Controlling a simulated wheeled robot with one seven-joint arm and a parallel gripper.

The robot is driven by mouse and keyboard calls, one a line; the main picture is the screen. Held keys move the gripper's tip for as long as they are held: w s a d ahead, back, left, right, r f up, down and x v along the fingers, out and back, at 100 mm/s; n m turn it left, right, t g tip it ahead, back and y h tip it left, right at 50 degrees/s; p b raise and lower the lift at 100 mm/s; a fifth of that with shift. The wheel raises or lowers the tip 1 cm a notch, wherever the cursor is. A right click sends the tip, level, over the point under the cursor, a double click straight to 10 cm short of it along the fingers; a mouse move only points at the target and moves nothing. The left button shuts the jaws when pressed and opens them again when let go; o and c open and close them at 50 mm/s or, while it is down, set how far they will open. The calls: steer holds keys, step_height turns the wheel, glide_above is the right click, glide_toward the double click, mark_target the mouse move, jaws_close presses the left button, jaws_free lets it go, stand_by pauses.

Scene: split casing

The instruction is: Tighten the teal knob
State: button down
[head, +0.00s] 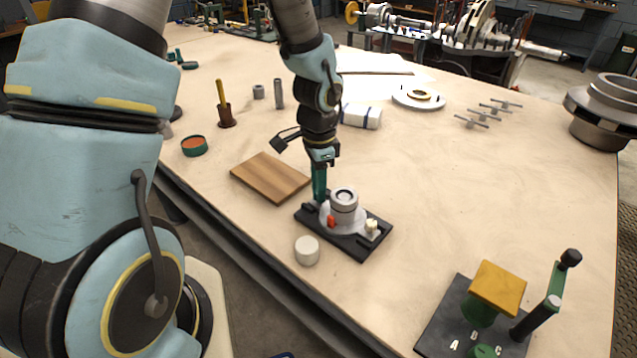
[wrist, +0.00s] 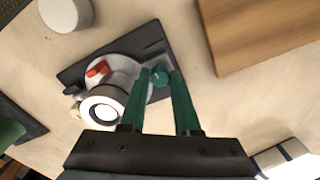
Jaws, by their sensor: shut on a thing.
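My gripper (wrist: 158,80) points down at the casing, its teal fingers shut around the teal knob (wrist: 159,77). The knob sits at the side of the grey casing (wrist: 122,74), near one end of the black base plate (wrist: 72,77). In the head view my gripper (head: 320,200) stands at the left-back side of the casing (head: 345,212) and hides the knob. A red knob (wrist: 97,69) on the casing is apart from my fingers; it also shows in the head view (head: 331,221). A cream knob (head: 372,225) is at the casing's right side.
A wooden board (head: 270,177) lies just left of the casing. A white cylinder (head: 307,250) stands in front of it, near the table edge. A black plate with a yellow block (head: 497,287) and a lever is at the right front. The table right of the casing is clear.

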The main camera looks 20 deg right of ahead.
steer(key=shift+m+p, duration=0.3)
steer(key=shift+m, duration=0.8)
steer(key=c, duration=0.6)
jaws_free()
steer(key=shift+r, duration=0.1)
step_height(320, 180, up, 11)
steer(key=shift+f+b, duration=0.2)
steer(key=shift+b, duration=0.1)
steer(key=shift+a, duration=0.1)
steer(key=a+r+n, duration=0.1)
steer(key=a+n, duration=0.5)
steer(key=a, duration=0.2)
steer(key=w+a+r+n+t, duration=0.1)
steer(key=a+n, duration=0.6)
steer(key=a, duration=0.2)
steer(key=a+r+n, duration=0.1)
steer(key=a+n, duration=0.5)
steer(key=a, duration=0.2)
steer(key=shift+w+a+t, duration=0.15)
steer(key=shift+a+t, duration=0.15)
steer(key=shift+a, duration=0.1)
